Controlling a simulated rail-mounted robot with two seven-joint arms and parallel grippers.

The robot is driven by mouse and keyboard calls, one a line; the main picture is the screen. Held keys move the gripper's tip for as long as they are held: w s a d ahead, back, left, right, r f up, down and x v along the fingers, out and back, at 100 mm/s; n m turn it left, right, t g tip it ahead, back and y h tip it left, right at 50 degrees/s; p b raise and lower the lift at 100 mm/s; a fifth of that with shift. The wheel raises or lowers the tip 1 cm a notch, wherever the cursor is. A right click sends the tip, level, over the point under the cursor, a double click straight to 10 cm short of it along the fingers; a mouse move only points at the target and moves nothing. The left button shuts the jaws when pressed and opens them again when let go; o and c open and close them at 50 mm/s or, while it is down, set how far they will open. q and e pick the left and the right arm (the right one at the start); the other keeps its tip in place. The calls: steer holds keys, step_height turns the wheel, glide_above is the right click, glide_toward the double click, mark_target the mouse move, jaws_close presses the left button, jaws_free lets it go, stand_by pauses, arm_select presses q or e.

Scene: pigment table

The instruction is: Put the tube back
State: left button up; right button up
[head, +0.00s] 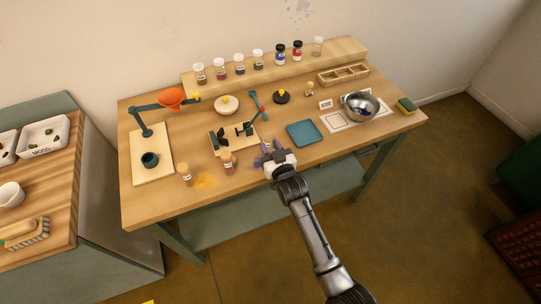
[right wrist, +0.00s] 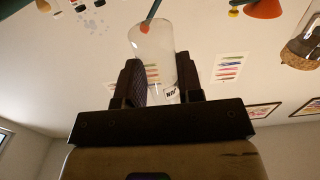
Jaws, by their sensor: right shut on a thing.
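My right gripper (head: 273,156) is at the front edge of the wooden table, over a patch of purple powder. In the right wrist view its fingers (right wrist: 160,82) are shut on a clear glass tube (right wrist: 152,44) with a small white label. In the head view the gripper hides much of the tube, and its contents are hard to make out. My left gripper is not in view.
Two corked jars (head: 185,173) (head: 228,160) stand left of the gripper, near spilled yellow powder (head: 204,180). A blue tray (head: 304,134), a metal bowl (head: 361,106) and a wooden divided box (head: 342,75) lie right. An orange funnel (head: 172,97) hangs from a stand at left.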

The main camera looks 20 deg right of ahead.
step_height(320, 180, down, 4)
steer(key=shift+r+b, duration=0.2)
steer(key=shift+b, duration=0.3)
steer(key=shift+f, duration=0.15)
steer(key=shift+f, duration=0.15)
steer(key=o, duration=0.9)
steer(key=shift+s, duration=0.2)
steer(key=s+p, duration=0.2)
steer(key=s, duration=0.9)
steer(key=shift+s+d, duration=0.2)
steer(key=shift+s, duration=0.15)
